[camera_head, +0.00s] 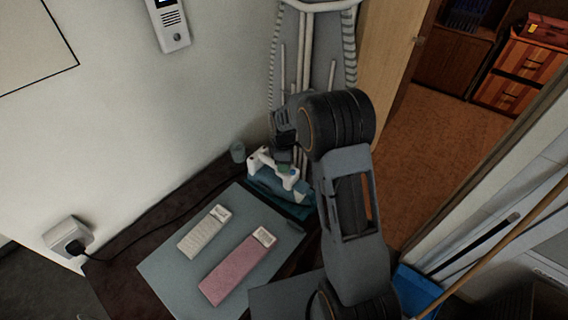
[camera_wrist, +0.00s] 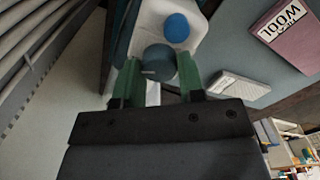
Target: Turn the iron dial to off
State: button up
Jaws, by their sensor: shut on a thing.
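The iron (camera_head: 272,170) is white with a teal base and stands at the far end of the grey-blue board, by the wall. In the wrist view its white body (camera_wrist: 150,18) carries a round blue button. The iron dial (camera_wrist: 158,62) is a dark teal-grey knob with a small pale mark pointing left. My gripper (camera_wrist: 158,70) has green fingers, one on each side of the dial, and is shut on it. In the head view my gripper (camera_head: 285,160) is over the iron, and my arm hides part of it.
A dark cord runs to the wall socket (camera_head: 68,236). A white rack (camera_head: 318,50) stands behind.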

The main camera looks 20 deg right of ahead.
dwell(0.5)
jog(key=o, duration=0.9)
jog(key=shift+o, duration=0.2)
jog(key=shift+r, duration=0.1)
notch_tip(320, 180, up, 14)
jog(key=shift+b, duration=0.4)
jog(key=shift+f, duration=0.2)
